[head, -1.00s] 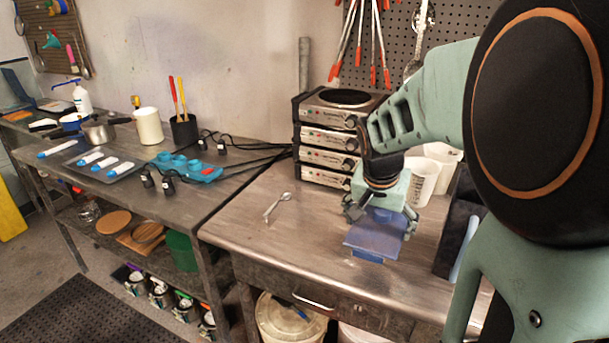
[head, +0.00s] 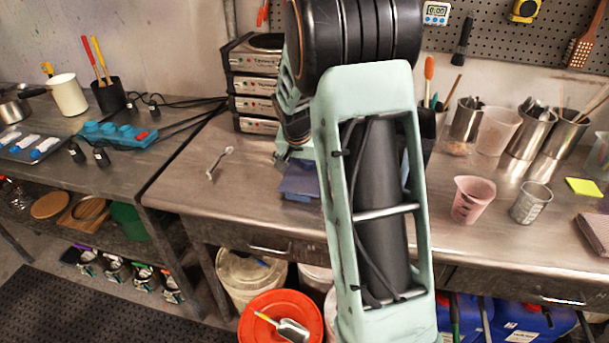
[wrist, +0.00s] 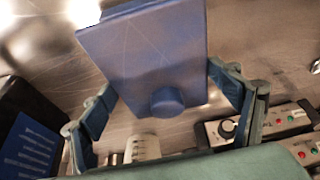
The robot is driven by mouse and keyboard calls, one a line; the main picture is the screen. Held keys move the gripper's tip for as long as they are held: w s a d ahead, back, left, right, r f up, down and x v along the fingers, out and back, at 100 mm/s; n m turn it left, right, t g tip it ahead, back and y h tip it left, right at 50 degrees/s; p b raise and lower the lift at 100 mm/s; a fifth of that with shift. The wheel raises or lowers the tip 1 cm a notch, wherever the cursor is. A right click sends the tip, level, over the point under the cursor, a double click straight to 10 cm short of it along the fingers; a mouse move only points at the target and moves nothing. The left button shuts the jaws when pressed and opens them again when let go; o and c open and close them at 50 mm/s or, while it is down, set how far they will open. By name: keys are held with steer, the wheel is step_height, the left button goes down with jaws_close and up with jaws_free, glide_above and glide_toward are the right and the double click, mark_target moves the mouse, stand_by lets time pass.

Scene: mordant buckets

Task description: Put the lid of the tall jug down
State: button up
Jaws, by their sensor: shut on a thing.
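A blue, flat, square-cornered lid (wrist: 140,45) with a round knob fills the upper middle of the wrist view. My gripper (wrist: 168,98) is shut on it, with one finger at each side. In the head view the lid (head: 299,183) shows partly, at or just above the metal worktop (head: 240,205); I cannot tell whether it touches. My own arm hides its right part and most of my gripper (head: 296,158). I cannot make out the tall jug in the current frames.
A stack of hot plates (head: 255,85) stands behind the lid. A small spoon (head: 218,161) lies to its left. The worktop's front left is clear.

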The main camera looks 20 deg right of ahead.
steer(key=shift+f, duration=0.8)
steer(key=shift+f, duration=0.15)
steer(key=o, duration=1.1)
steer(key=shift+o, duration=0.2)
steer(key=shift+r, duration=0.45)
steer(key=v, duration=1.1)
steer(key=shift+s+r, duration=0.15)
steer(key=shift+r, duration=0.05)
